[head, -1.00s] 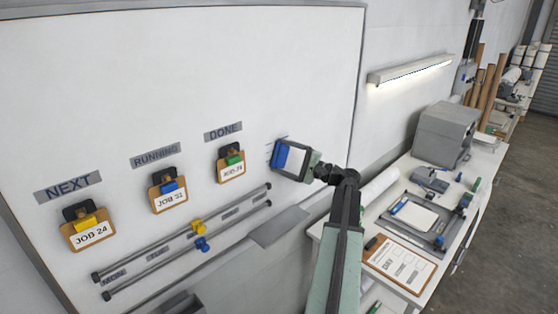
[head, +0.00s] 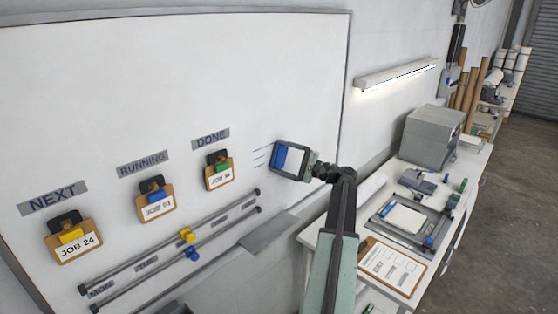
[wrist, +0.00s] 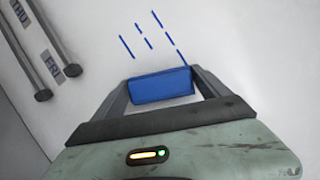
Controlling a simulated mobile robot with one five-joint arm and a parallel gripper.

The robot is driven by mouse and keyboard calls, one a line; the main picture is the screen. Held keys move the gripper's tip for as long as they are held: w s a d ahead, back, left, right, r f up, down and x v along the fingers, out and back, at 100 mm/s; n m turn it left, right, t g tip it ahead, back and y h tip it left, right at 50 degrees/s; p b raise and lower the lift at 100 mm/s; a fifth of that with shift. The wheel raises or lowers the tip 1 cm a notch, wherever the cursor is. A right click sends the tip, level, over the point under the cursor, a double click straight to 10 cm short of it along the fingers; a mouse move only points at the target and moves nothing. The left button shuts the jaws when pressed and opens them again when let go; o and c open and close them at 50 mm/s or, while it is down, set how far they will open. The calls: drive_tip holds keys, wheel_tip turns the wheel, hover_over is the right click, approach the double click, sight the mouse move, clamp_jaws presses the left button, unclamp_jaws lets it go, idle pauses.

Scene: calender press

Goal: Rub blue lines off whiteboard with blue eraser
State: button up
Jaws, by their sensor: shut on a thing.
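My gripper (head: 283,158) is shut on the blue eraser (head: 279,155), at the right part of the whiteboard (head: 200,75). In the wrist view the blue eraser (wrist: 162,85) lies between the two fingers, its long side across the picture. Short blue lines (head: 259,157) show on the board just left of the eraser. In the wrist view they are three broken slanted strokes (wrist: 144,36) beyond the eraser; the right one runs down close to its top right corner. I cannot tell whether the eraser touches the board.
Clipboards hang under NEXT, RUNNING and DONE; the DONE clipboard (head: 219,174) is nearest, left of the lines. Two dark rails (head: 225,207) with yellow and blue clips run below. A white workbench (head: 345,238) with a grey machine (head: 432,135) stands right. The board above the lines is clear.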

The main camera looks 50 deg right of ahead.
sight(254, 158)
drive_tip(key=shift+d, duration=0.85)
drive_tip(key=shift+r+p, duration=1.05)
drive_tip(key=shift+p, duration=0.05)
drive_tip(key=shift+a+f, duration=0.15)
drive_tip(key=shift+a, duration=0.15)
drive_tip(key=shift+w+a, duration=0.2)
drive_tip(key=shift+a, duration=2.2)
drive_tip(key=shift+w+a, duration=0.15)
drive_tip(key=shift+a, duration=2.25)
drive_tip(key=shift+a, duration=0.1)
